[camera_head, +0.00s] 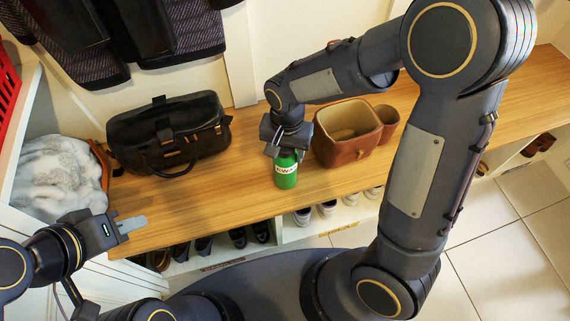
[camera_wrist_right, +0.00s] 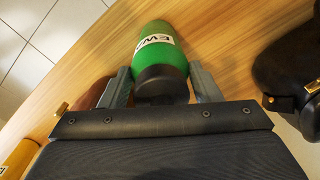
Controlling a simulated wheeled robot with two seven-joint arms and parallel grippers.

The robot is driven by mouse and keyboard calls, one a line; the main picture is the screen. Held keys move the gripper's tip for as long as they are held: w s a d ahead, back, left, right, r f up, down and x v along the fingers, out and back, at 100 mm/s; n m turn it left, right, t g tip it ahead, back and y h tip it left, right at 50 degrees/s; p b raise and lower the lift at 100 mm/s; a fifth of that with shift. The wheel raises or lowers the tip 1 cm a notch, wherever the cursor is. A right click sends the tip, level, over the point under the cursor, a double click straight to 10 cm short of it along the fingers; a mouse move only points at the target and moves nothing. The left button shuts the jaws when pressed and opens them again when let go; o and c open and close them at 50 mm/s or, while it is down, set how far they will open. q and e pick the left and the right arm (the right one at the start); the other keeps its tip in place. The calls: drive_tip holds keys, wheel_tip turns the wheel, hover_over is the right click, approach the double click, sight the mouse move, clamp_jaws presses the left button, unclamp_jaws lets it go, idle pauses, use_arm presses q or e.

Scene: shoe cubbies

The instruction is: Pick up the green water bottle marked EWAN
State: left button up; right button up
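The green water bottle (camera_head: 286,172) has a dark cap and a white label, and stands on the wooden bench. In the right wrist view the bottle (camera_wrist_right: 160,47) shows its label, partly readable as "EW". My right gripper (camera_head: 285,150) is over the bottle's top from above. In its wrist view, the fingers (camera_wrist_right: 162,84) lie on either side of the cap and upper body, very close to it; I cannot tell whether they press on it. My left gripper (camera_head: 132,224) is off to the left near the bench's front edge, away from the bottle, holding nothing visible.
A brown leather container (camera_head: 347,150) stands close right of the bottle. A black bag (camera_head: 168,135) is to its left on the bench (camera_head: 235,195). A grey-white fleece (camera_head: 58,178) lies further left. Cubbies with shoes (camera_head: 328,208) are below. Coats (camera_head: 185,30) hang above.

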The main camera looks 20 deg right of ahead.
clamp_jaws()
drive_tip(key=shift+r, duration=0.1)
